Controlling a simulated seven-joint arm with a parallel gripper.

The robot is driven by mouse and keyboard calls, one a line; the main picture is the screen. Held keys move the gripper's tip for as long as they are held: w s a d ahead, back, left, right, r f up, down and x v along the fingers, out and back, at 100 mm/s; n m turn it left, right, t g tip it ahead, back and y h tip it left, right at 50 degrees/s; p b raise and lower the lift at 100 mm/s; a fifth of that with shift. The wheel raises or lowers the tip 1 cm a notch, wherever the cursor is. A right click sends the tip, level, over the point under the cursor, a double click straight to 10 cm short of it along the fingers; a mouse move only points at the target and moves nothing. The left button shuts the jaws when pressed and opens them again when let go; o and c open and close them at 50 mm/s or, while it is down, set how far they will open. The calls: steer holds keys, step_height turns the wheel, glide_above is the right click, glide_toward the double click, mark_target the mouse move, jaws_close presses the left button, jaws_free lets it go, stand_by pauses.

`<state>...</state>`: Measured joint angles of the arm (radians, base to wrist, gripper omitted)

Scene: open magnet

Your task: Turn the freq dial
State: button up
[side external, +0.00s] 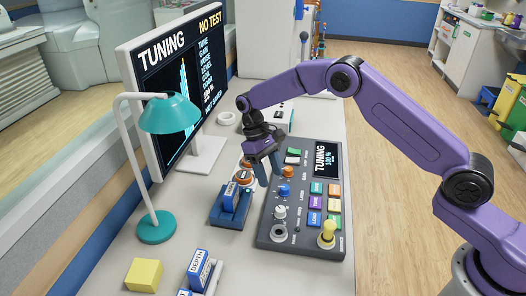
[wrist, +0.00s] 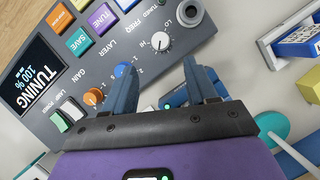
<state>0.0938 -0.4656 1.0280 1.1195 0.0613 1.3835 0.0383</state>
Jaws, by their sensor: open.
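The freq dial is a white knob (wrist: 160,43) in the wrist view, with FREQ, LO and HI printed around it on the dark grey control panel (wrist: 150,12). In the side view the white knob (side external: 280,212) sits on the panel (side external: 300,246), below the blue layer knob (side external: 285,190). My gripper (side external: 264,172) is open over the panel's left edge, by the blue knob. In the wrist view my gripper (wrist: 160,68) has its fingers apart with nothing between them, and the white dial lies just beyond the fingertips. The panel's small screen (wrist: 33,75) reads TUNING 100 %.
A blue block in a holder (side external: 230,204) stands left of the panel. A teal lamp (side external: 168,114), a monitor (side external: 165,70) reading TUNING and NO TEST, a yellow block (side external: 144,274) and a DEPTH block (side external: 199,268) are farther left. A yellow-topped knob (side external: 327,232) stands on the panel.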

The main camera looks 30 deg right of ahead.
steer(key=v, duration=0.6)
steer(key=shift+r, duration=0.25)
steer(key=s+r+n+t, duration=0.15)
steer(key=s+r, duration=0.25)
steer(key=s, duration=0.5)
steer(key=s+r+n+t, duration=0.1)
steer(key=s+r+n, duration=0.3)
steer(key=s, duration=0.6)
steer(key=s+d+n, duration=0.1)
steer(key=s+d, duration=0.2)
steer(key=s, duration=0.3)
steer(key=s+d+n+t+y, duration=0.1)
steer(key=s+d, duration=0.3)
steer(key=s, duration=0.3)
steer(key=s+d+n+t, duration=0.1)
steer(key=s+d, duration=0.2)
steer(key=s, duration=0.3)
steer(key=shift+s+d+f, duration=0.3)
steer(key=shift+f, duration=0.15)
